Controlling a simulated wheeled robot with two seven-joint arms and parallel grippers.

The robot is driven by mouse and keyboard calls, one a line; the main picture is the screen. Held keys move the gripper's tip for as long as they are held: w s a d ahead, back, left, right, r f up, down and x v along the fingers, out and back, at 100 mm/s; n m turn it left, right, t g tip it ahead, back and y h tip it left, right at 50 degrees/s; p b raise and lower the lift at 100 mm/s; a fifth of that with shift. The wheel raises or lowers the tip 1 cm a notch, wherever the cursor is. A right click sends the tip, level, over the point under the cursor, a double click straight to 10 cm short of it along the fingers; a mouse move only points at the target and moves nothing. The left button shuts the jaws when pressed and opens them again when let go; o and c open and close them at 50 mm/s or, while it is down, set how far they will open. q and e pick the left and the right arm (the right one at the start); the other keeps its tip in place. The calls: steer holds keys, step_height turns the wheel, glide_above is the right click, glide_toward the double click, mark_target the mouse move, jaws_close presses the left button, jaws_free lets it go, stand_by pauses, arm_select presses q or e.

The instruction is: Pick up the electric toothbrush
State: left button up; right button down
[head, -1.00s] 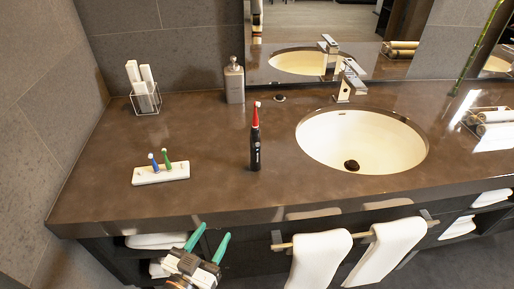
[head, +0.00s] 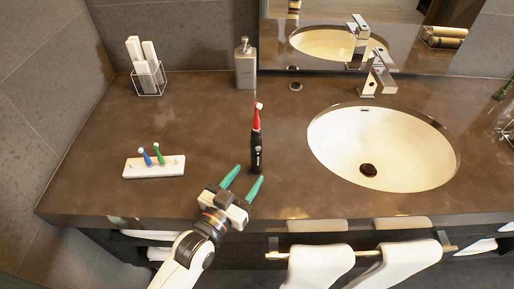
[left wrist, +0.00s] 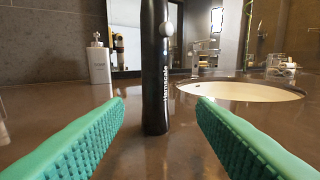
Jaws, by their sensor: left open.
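The electric toothbrush (head: 256,150) stands upright on the brown counter, with a black handle, a red neck and a white head. Its black handle also shows in the left wrist view (left wrist: 154,70), in the middle; its top is cut off there. My left gripper (head: 243,180) is open, with green fingers pointing at the toothbrush from the front left. In the left wrist view the toothbrush stands just beyond the two fingertips (left wrist: 160,101), between them in the picture, with nothing held. My right gripper is not in view.
A white holder (head: 154,170) with blue and green brush heads lies to the left. A soap dispenser (head: 245,65) stands behind, and a wire holder (head: 149,84) at back left. The sink (head: 384,148) is to the right. White towels (head: 320,266) hang below the front edge.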

mark_target(253, 164)
arm_select(q)
steer(key=shift+w+d, duration=0.25)
steer(key=shift+w, duration=0.25)
steer(key=shift+w+d, duration=0.15)
steer(key=shift+w, duration=0.05)
steer(key=x, duration=0.2)
steer(key=p+x, duration=0.1)
steer(key=x, duration=0.1)
steer(key=shift+w+r, duration=0.15)
steer(key=shift+w, duration=0.45)
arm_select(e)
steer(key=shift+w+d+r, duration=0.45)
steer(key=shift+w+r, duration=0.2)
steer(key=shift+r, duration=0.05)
arm_select(q)
steer(key=shift+s, duration=0.1)
steer(key=c, duration=1.1)
step_height(253, 164, up, 10)
jaws_close()
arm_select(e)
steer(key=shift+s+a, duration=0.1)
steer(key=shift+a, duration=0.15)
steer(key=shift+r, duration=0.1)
